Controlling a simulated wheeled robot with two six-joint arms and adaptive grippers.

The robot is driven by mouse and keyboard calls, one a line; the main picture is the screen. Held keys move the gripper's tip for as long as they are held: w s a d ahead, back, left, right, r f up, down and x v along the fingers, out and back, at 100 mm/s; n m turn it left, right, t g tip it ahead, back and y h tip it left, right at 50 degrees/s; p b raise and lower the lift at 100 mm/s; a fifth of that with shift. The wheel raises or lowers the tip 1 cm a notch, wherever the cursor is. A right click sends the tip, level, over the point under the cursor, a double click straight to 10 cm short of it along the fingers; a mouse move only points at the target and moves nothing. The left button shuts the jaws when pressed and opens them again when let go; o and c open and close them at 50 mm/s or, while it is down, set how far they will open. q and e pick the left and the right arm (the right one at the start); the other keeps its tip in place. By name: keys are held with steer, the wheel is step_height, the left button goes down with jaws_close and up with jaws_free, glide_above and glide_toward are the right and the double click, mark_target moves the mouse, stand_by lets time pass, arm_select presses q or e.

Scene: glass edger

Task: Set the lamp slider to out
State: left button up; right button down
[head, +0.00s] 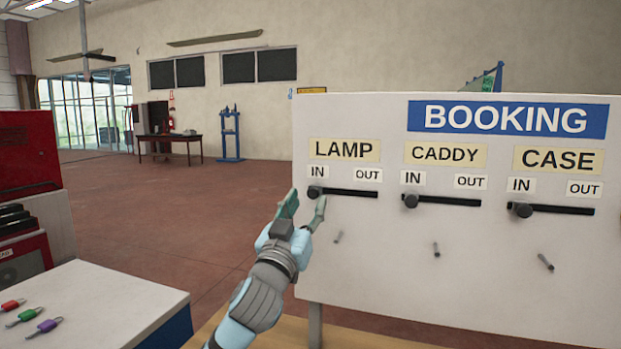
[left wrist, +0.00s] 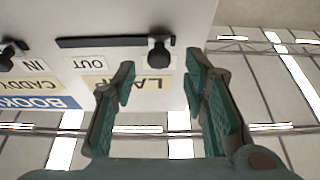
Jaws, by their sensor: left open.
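The lamp slider is a dark round knob (head: 314,191) on a black horizontal track (head: 350,193) under the LAMP label (head: 344,150). The knob sits at the left end, below IN; OUT (head: 367,175) is at the track's right end. My left gripper (head: 306,203) is open, with its fingertips close to the knob in the head view. In the left wrist view, which is upside down, the knob (left wrist: 159,52) shows beyond the gap between the open fingers (left wrist: 160,78). I cannot tell whether a finger touches it. My right gripper is not in view.
The white BOOKING board (head: 380,290) also has a caddy knob (head: 410,201) and a case knob (head: 523,210), both at IN. Small pegs (head: 436,250) stick out below the sliders.

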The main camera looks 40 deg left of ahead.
mark_target(312, 194)
arm_select(q)
steer(key=x, duration=0.3)
steer(key=shift+w+p, duration=0.25)
steer(key=shift+p, duration=0.05)
steer(key=shift+s, duration=0.1)
steer(key=shift+c, duration=0.2)
jaws_close()
